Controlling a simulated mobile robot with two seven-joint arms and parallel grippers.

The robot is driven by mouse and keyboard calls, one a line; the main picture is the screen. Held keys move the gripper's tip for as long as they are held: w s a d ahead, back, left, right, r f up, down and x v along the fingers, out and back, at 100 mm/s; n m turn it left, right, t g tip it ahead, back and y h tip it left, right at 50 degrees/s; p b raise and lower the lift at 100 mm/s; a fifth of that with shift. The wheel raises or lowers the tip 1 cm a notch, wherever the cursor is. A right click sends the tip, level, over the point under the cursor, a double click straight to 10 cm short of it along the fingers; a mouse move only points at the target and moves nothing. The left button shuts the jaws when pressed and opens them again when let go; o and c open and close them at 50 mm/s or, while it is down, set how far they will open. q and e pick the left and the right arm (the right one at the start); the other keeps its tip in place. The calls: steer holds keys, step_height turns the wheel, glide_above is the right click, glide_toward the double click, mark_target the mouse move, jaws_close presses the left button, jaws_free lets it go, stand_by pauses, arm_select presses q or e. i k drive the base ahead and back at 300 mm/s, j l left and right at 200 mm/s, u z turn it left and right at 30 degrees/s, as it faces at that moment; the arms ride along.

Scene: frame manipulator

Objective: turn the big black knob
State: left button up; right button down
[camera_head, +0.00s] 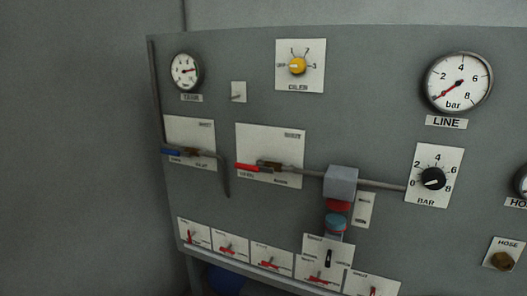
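The big black knob (433,178) sits on a white plate (427,201) marked BAR, with a scale numbered 0 to 8, at the right of the grey panel. Its small white pointer mark is too small to read surely. Neither of my grippers shows in the head view, and nothing touches or covers the knob.
The grey panel (225,215) also carries the LINE gauge (458,83), a yellow knob (297,65), red (247,168) and blue (171,152) handled levers, a grey box (341,182) on a pipe left of the knob, and a brass fitting (502,261). Several small red switches line the bottom.

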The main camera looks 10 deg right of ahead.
mark_target(434, 179)
steer(key=z, duration=1.35)
